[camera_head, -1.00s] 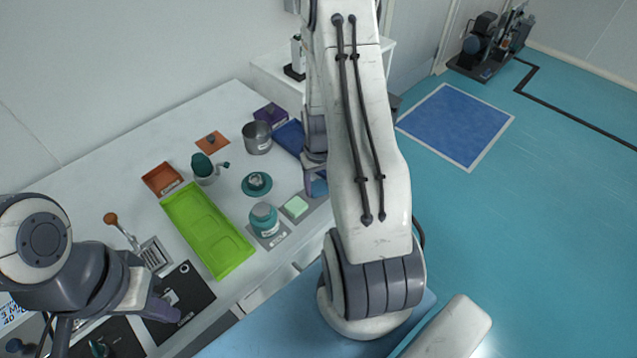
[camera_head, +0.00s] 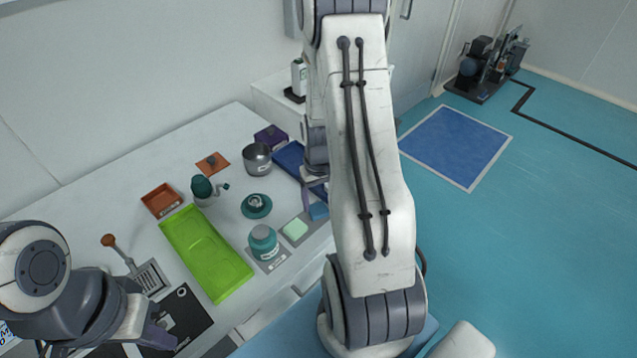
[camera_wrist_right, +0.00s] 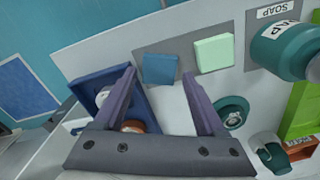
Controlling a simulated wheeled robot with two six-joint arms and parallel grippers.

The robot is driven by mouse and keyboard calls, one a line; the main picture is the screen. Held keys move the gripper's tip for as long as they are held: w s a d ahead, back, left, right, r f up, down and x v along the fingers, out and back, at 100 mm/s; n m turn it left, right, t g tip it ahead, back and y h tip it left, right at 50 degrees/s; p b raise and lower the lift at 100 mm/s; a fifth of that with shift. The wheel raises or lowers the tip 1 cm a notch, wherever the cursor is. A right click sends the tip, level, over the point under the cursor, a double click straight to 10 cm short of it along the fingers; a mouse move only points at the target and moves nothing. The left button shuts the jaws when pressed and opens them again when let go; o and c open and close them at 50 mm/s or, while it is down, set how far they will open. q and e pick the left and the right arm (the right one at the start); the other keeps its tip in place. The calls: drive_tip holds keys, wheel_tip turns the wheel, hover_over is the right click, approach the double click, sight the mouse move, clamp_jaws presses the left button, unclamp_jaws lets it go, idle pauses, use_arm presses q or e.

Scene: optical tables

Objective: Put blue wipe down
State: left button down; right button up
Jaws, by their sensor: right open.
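The blue wipe (camera_head: 318,211) lies on a grey mat beside a pale green sponge (camera_head: 296,229). In the right wrist view the wipe (camera_wrist_right: 159,69) shows as a flat blue square just beyond my fingertips, on the mat (camera_wrist_right: 181,60). My right gripper (camera_wrist_right: 159,74) is open, with its purple fingers spread and nothing held between them. In the head view my right gripper is partly hidden behind its own arm. My left gripper (camera_head: 160,335) is at the lower left, by a black panel; only part of its fingers shows.
A teal soap bottle (camera_head: 263,242) stands beside the sponge, close to the right gripper's side. A green tray (camera_head: 207,250), a steel cup (camera_head: 257,159), a round teal dish (camera_head: 256,205) and a blue bin (camera_head: 290,157) stand around on the white table.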

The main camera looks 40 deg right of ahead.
sight(319, 211)
wheel_tip(319, 211, up, 9)
drive_tip(key=a+r+n, duration=0.3)
drive_tip(key=a+r, duration=0.1)
drive_tip(key=a, duration=0.8)
drive_tip(key=s+a+r+n, duration=0.2)
drive_tip(key=s+a+n, duration=0.2)
drive_tip(key=s+a, duration=0.4)
drive_tip(key=s+a+r+n+y, duration=0.1)
drive_tip(key=s+a+n, duration=0.3)
drive_tip(key=s+a, duration=0.4)
drive_tip(key=a+r, duration=0.1)
drive_tip(key=a, duration=0.2)
drive_tip(key=shift+r+b, duration=0.3)
drive_tip(key=shift+b, duration=0.05)
drive_tip(key=shift+w, duration=0.1)
